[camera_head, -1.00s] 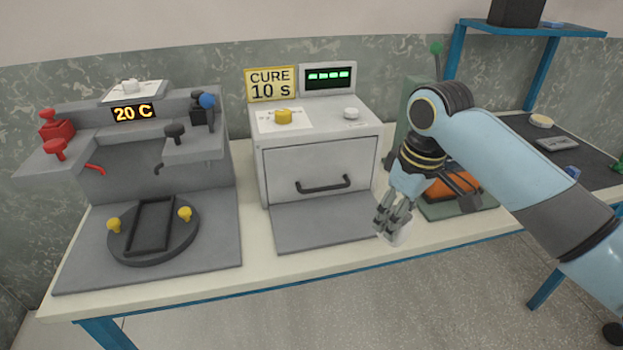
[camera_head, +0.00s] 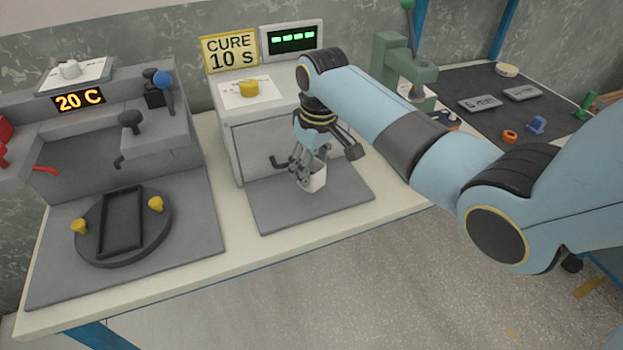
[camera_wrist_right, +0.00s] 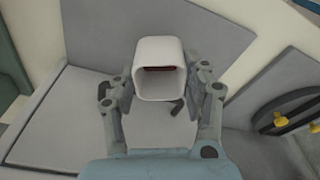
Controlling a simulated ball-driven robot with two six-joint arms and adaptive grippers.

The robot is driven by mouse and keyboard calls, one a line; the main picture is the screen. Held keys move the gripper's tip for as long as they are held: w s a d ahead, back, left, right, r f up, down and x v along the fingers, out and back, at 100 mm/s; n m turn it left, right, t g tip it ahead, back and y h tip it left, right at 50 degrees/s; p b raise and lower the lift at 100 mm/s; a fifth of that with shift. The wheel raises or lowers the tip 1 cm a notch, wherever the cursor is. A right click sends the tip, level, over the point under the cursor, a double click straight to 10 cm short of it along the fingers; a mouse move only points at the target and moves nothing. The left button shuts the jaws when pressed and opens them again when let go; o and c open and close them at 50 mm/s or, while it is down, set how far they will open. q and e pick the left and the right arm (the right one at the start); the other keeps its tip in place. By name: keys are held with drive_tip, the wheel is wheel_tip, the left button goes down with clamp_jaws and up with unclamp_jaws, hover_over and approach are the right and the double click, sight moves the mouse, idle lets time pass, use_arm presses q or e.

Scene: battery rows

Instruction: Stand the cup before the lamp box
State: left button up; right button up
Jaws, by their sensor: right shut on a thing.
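The white cup (camera_head: 316,178) is held by my right gripper (camera_head: 308,172) over the grey plate (camera_head: 270,213) in front of the lamp box (camera_head: 232,158). Whether its base touches the plate I cannot tell. In the right wrist view the square-mouthed cup (camera_wrist_right: 158,52) sits between the two fingers of my right gripper (camera_wrist_right: 161,88), which press on its sides. Something dark red shows inside it. The lamp box has a grey front door, a yellow knob and a "CURE 10 S" sign. My right arm hides part of the door. My left gripper is out of view.
A grey machine with a "20 C" display (camera_head: 79,100) and a round turntable (camera_head: 90,252) stands at the left. A green press (camera_head: 405,68) stands behind my right arm. A dark mat (camera_head: 465,80) holds small parts. Bare bench runs along the front edge.

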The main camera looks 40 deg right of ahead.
sight(312, 180)
wheel_tip(312, 180, down, 3)
drive_tip(key=shift+s+r, duration=0.1)
drive_tip(key=shift+f, duration=0.4)
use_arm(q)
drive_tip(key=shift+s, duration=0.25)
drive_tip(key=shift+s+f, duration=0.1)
use_arm(e)
drive_tip(key=shift+f, duration=0.15)
drive_tip(key=o, duration=0.9)
drive_tip(key=shift+o, duration=0.2)
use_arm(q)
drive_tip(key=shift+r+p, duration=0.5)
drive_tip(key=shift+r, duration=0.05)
use_arm(e)
wheel_tip(312, 180, up, 12)
drive_tip(key=s, duration=0.1)
drive_tip(key=shift+s, duration=0.2)
